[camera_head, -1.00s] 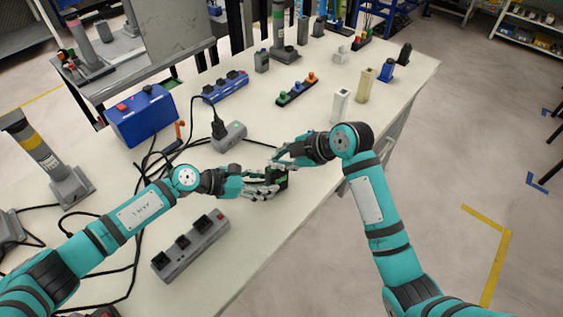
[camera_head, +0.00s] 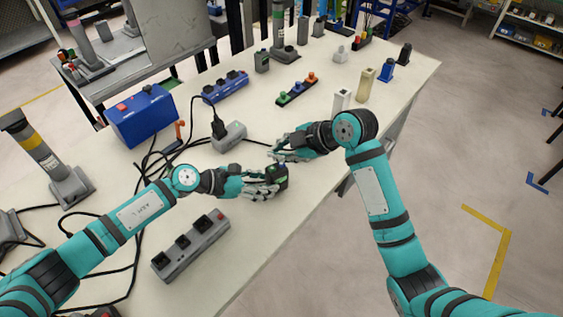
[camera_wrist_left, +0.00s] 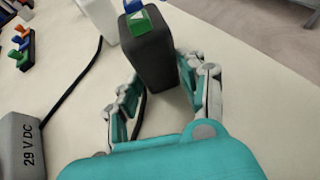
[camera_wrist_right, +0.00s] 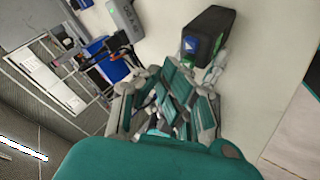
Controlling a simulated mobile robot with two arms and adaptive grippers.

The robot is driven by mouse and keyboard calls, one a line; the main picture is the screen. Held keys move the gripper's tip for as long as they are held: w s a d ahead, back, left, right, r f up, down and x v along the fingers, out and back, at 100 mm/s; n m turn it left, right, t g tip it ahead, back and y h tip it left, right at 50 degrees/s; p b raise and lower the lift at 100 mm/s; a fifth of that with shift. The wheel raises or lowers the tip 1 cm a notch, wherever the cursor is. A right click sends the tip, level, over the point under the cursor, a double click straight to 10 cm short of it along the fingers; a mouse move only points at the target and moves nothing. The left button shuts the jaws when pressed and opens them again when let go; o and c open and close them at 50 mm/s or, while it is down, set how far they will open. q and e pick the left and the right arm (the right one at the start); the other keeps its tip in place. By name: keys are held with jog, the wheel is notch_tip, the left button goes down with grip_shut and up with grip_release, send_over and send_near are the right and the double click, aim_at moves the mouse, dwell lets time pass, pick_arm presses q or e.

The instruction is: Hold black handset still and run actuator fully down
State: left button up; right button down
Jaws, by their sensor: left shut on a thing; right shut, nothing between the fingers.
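The black handset (camera_head: 280,178) is on the near right part of the table. It has a green button (camera_wrist_left: 140,22) and a blue button with a white arrow (camera_wrist_right: 190,45) at one end. My left gripper (camera_head: 268,187) is shut on the handset. In the left wrist view the black body (camera_wrist_left: 155,60) rises between the fingers. My right gripper (camera_head: 278,155) is shut and empty, just beyond the handset and apart from it. Upright grey columns stand at the left (camera_head: 40,150) and at the back (camera_head: 278,30); which one is the actuator I cannot tell.
A grey power box (camera_head: 229,136) with a black plug stands behind the grippers. A grey socket block (camera_head: 190,246) lies in front of the left arm. A blue box (camera_head: 142,115) and black cables lie at the left. The table's right edge is close to the handset.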

aim_at(281, 166)
jog(key=shift+r, duration=1.9)
pick_arm(q)
jog(key=o, duration=0.9)
jog(key=shift+o, duration=0.2)
